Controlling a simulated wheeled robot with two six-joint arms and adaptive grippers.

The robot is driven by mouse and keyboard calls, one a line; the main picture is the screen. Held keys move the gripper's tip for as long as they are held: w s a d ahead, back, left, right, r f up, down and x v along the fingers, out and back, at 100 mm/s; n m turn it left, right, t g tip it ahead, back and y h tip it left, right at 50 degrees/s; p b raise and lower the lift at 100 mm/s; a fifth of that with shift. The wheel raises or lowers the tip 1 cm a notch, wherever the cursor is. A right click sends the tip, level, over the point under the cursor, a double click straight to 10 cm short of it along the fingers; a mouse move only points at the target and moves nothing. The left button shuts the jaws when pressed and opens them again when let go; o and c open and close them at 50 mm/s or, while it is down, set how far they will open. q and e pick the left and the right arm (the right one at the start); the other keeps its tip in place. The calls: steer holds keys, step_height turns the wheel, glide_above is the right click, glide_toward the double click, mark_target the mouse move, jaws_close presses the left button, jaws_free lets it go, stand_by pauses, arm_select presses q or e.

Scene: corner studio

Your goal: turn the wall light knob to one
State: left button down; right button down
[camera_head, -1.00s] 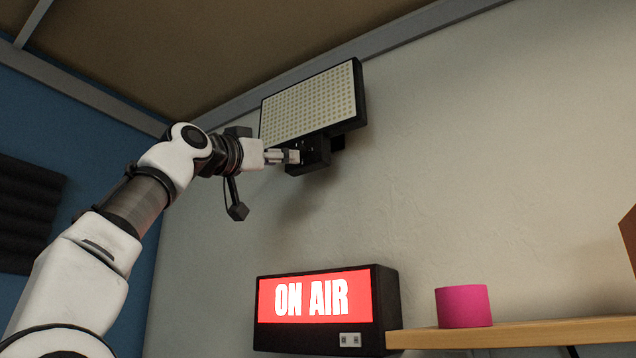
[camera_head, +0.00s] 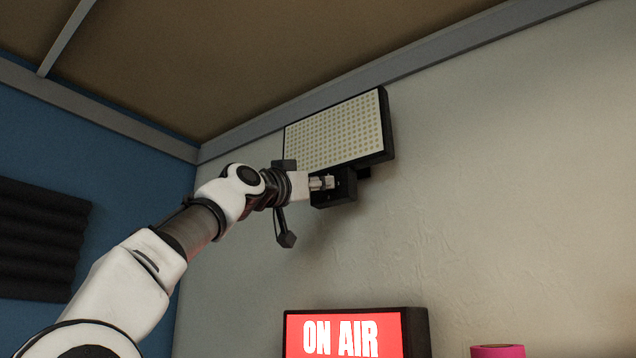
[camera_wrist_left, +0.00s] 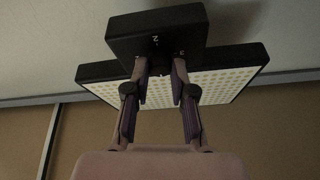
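The wall light (camera_head: 335,130) is a black-framed panel of small pale lamps, high on the wall. Below it is its black control box (camera_head: 348,188), which also shows in the left wrist view (camera_wrist_left: 190,30) with the numerals 2 and 3 on its face. My left gripper (camera_head: 328,182) is at this box. In the left wrist view its two fingertips (camera_wrist_left: 160,68) reach the box face with a gap between them. The knob is dark and cannot be made out between the fingertips, so I cannot tell whether they touch it. My right gripper is not in view.
A lit red ON AIR sign (camera_head: 345,335) is on the wall below the light. A pink cylinder (camera_head: 498,351) shows at the bottom edge. Dark ridged panel (camera_head: 40,240) is on the blue left wall. The ceiling is close above the light. The wall to its right is bare.

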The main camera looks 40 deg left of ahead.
arm_select(q)
steer(key=shift+m, duration=0.4)
steer(key=shift+s+a+r+m+g+h+p, duration=0.15)
steer(key=shift+m+g+h+p, duration=1.15)
steer(key=shift+m, duration=1.85)
steer(key=shift+w+a+r+m+g+h+p, duration=0.15)
steer(key=shift+m+h+p, duration=0.7)
steer(key=shift+m+p, duration=1.75)
steer(key=shift+s+a+r+m+g+h+p, duration=0.15)
steer(key=shift+m+g+h+p, duration=0.8)
steer(key=shift+m, duration=2.7)
steer(key=shift+d, duration=0.1)
steer(key=c, duration=1)
jaws_free()
steer(key=shift+o, duration=0.2)
steer(key=shift+w+f, duration=0.15)
steer(key=shift+w, duration=0.25)
steer(key=shift+s, duration=0.15)
